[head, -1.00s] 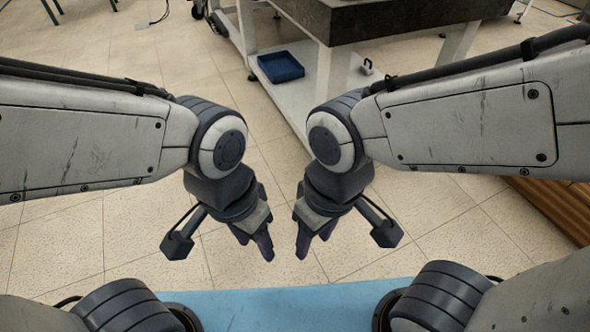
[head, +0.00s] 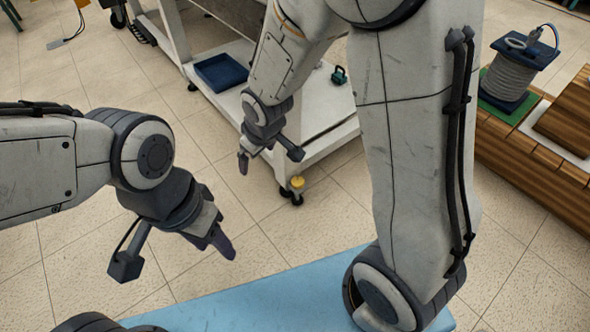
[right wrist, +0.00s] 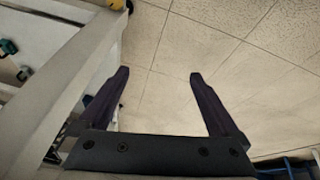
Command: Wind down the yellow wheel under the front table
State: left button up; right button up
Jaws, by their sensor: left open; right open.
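The yellow wheel (head: 297,183) is small and sits low at the near corner of the white front table (head: 335,103), just above a dark caster. In the right wrist view, a yellow part (right wrist: 117,4) shows at the top edge, cut off. My right gripper (head: 243,161) is stretched forward beside the table's lower shelf, left of the wheel and apart from it. In its wrist view, the right gripper (right wrist: 158,76) is open, with only floor between the fingers. My left gripper (head: 222,242) is open and empty above the floor, nearer to me.
A blue tray (head: 225,73) and a small green item (head: 338,75) sit on the lower shelf. At right, a grey coil (head: 507,77) stands on a green mat on a wooden platform (head: 500,130). The floor before the table is clear.

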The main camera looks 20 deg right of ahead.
jog(key=w+d+f+t, duration=0.2)
jog(key=w+d+f, duration=0.3)
jog(key=w+f, duration=0.4)
jog(key=m+t+y+b, duration=0.3)
jog(key=t+b, duration=0.1)
jog(key=t, duration=0.3)
send_near(299, 183)
jog(key=b+x, duration=0.5)
jog(key=x, duration=0.4)
jog(key=shift+d+f, duration=0.15)
jog(key=shift+w, duration=0.35)
